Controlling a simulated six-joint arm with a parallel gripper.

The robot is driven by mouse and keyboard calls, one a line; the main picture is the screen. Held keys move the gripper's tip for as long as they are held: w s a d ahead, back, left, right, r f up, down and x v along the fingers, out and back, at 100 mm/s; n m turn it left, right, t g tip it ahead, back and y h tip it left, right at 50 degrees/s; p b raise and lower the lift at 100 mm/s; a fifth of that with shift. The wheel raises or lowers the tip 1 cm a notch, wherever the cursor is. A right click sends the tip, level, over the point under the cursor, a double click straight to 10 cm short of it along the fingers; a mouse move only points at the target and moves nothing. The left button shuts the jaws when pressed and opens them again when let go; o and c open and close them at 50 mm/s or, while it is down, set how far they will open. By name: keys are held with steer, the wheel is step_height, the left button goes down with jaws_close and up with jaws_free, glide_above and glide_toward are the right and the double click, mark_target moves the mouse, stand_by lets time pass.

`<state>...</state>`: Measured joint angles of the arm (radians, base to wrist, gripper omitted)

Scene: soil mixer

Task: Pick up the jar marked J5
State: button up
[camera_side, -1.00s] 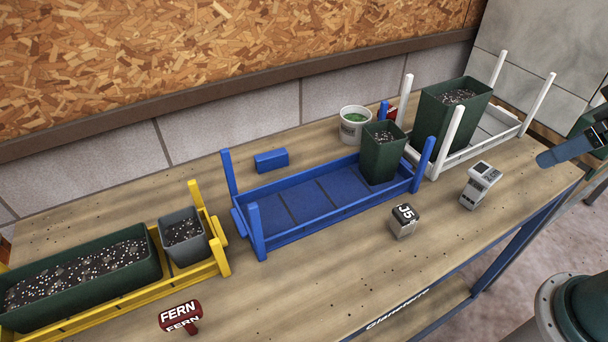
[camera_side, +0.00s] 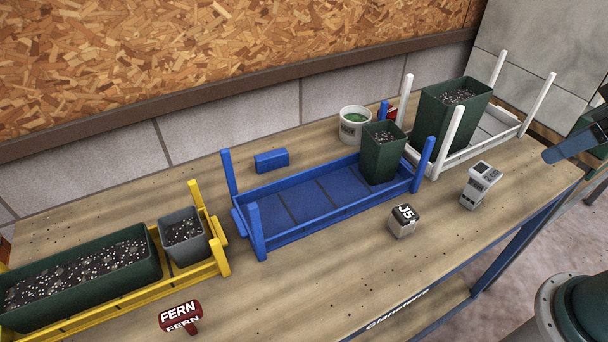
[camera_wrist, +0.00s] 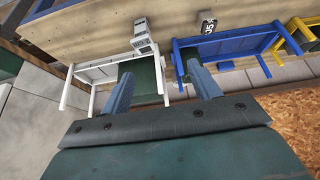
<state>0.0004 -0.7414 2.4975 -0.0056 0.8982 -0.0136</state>
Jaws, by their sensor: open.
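The jar marked J5 (camera_side: 403,221) is a small pale jar with a black lid lettered "J5". It stands upright on the wooden bench in front of the blue rack's right end. In the wrist view the J5 jar (camera_wrist: 208,24) is small, near the top, beyond the blue rack. My gripper (camera_wrist: 160,84) is open, with two blue-grey fingers apart and nothing between them. In the side view only part of my gripper (camera_side: 572,145) shows at the right edge, well right of the jar and apart from it.
The blue rack (camera_side: 300,236) holds a green pot (camera_side: 383,155). A grey-white device (camera_side: 480,185) stands right of the jar. A white rack (camera_side: 480,153) with a large green pot is behind it. A red FERN marker (camera_side: 181,317) and yellow rack (camera_side: 222,262) are left. Bench around the jar is clear.

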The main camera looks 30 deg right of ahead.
steer(key=w+n, duration=0.1)
steer(key=n+g+y, duration=0.5)
steer(key=n, duration=1.1)
glide_toward(407, 212)
steer(key=shift+v, duration=0.9)
steer(key=shift+a, duration=0.2)
steer(key=x, duration=0.7)
steer(key=shift+s+d, duration=0.1)
steer(key=shift+d, duration=0.1)
steer(key=shift+a+f+h, duration=0.3)
steer(key=shift+f, duration=0.45)
steer(key=shift+x, duration=2.6)
